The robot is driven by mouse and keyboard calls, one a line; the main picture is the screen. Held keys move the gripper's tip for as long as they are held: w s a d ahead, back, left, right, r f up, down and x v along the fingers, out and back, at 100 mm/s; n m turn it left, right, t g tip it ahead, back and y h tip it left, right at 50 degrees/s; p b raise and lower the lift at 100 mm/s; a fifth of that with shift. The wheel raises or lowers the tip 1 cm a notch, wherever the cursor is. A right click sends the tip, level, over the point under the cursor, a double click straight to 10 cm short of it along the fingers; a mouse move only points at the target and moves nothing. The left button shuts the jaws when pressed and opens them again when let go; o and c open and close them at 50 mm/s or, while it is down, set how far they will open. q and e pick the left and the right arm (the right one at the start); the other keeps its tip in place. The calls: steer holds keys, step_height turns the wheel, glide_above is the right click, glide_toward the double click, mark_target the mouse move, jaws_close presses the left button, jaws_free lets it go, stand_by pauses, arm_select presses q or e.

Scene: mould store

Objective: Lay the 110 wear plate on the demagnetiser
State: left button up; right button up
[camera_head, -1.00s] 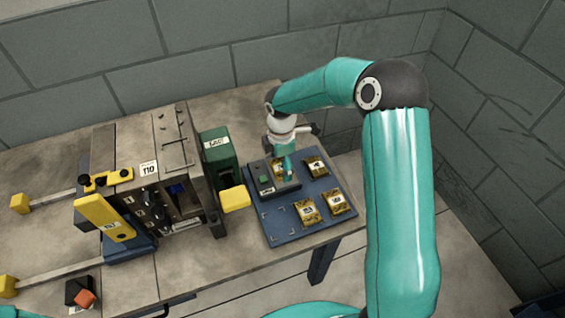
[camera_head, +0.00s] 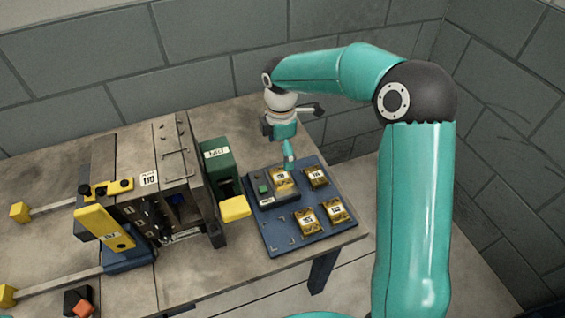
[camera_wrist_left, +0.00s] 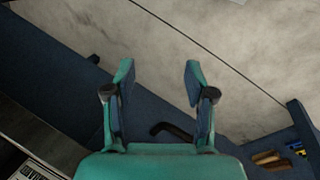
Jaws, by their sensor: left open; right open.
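The demagnetiser (camera_head: 266,200), a low dark box with a green button, sits on the blue board. A gold wear plate (camera_head: 281,180) with a white label lies on its right-hand back part, as far as I can tell; its label is too small to read. My right gripper (camera_head: 289,162) is open, just above and behind this plate, apart from it. Three similar plates lie on the board: one at back right (camera_head: 316,177), two at the front (camera_head: 306,221) (camera_head: 336,210). My left gripper (camera_wrist_left: 158,85) is open and empty in the left wrist view.
A mould block (camera_head: 149,178) labelled 110 stands left, beside a green box (camera_head: 217,165) with a yellow block (camera_head: 235,209). The blue board (camera_head: 271,237) has a bare marked place at front left. Yellow-ended rails (camera_head: 60,281) cross the bench's left side.

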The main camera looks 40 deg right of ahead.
steer(key=shift+r, duration=1.45)
